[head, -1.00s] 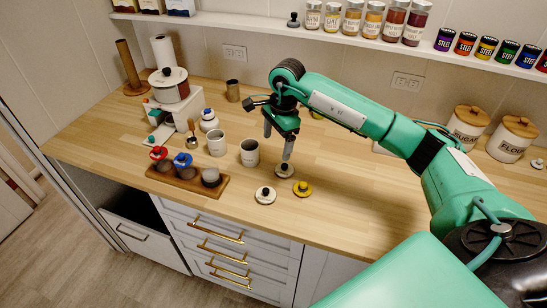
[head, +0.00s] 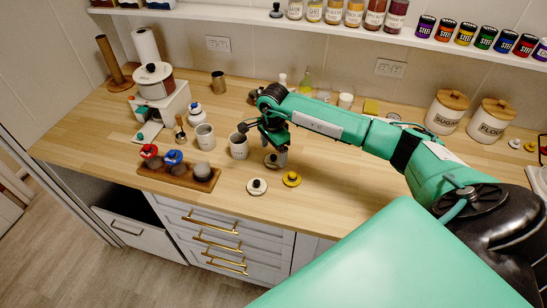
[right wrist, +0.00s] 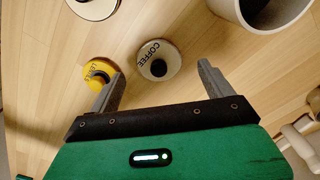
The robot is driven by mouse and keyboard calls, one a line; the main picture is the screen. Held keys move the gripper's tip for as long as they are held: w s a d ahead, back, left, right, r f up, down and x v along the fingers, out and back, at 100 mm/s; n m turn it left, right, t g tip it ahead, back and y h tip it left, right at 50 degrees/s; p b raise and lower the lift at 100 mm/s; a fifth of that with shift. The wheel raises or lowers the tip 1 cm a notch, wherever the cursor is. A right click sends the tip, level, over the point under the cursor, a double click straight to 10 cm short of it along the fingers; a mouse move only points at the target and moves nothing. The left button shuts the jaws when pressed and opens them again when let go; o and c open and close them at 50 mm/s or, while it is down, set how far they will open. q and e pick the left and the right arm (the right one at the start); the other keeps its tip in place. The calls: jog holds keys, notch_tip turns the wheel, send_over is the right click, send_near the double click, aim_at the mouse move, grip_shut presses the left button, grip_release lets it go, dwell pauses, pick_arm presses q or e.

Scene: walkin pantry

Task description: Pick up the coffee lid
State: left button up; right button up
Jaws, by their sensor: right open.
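The coffee lid (right wrist: 152,68) is a round cream disc with a dark knob and the word COFFEE. It lies flat on the wooden counter. In the head view the lid (head: 270,161) is partly hidden behind my right gripper (head: 275,158). In the right wrist view my right gripper (right wrist: 160,69) is open. Its two fingers stand apart on either side of the lid's picture, with the lid between and slightly beyond the tips. Nothing is held. My left gripper is not in view.
A yellow lid (head: 291,179) and another cream lid (head: 257,187) lie close by on the counter. A grey-white mug (head: 239,146) stands just left of the gripper. A wooden tray with jars (head: 180,175) is farther left. Bare counter (head: 345,185) lies to the right.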

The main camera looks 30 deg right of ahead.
aim_at(274, 156)
notch_tip(274, 156, down, 2)
jog(key=shift+f+p, duration=0.1)
jog(key=shift+p, duration=0.3)
jog(key=shift+f, duration=0.4)
jog(key=c, duration=1.1)
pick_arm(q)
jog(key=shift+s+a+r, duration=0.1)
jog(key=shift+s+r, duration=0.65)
pick_arm(e)
jog(key=shift+o, duration=0.2)
jog(key=shift+r, duration=0.1)
